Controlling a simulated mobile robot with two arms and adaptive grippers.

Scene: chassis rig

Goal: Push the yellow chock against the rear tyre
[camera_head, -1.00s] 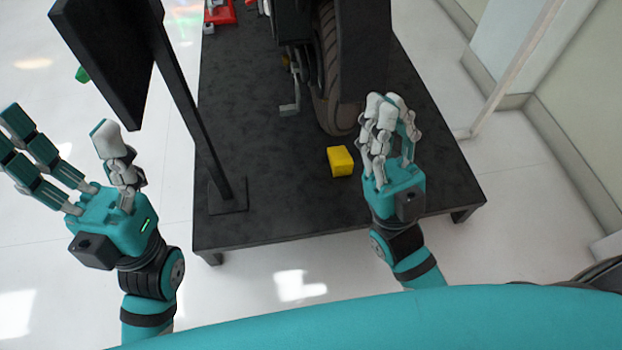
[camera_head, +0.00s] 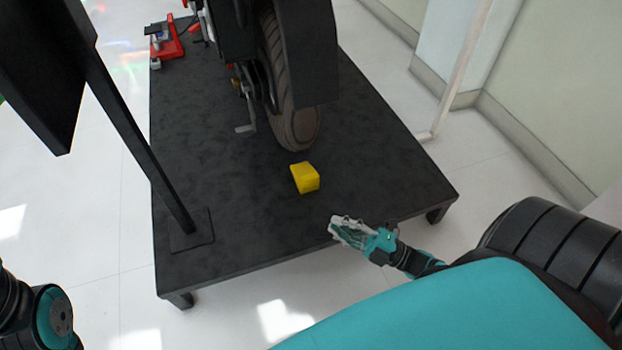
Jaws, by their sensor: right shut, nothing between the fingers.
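The yellow chock (camera_head: 305,178) lies on the black platform just in front of the rear tyre (camera_head: 292,125), with what looks like a narrow gap between them. The tyre stands upright, partly covered by a dark panel. My right gripper (camera_head: 345,231) is shut and empty, near the platform's front edge. It is on the near right side of the chock and clearly apart from it. My left gripper is out of view; only part of my left arm shows at the lower left.
The black platform (camera_head: 230,215) has free surface around the chock. A black post with a panel (camera_head: 135,145) stands on its left side. A red device (camera_head: 167,45) sits at the far left corner. A pale wall lies to the right.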

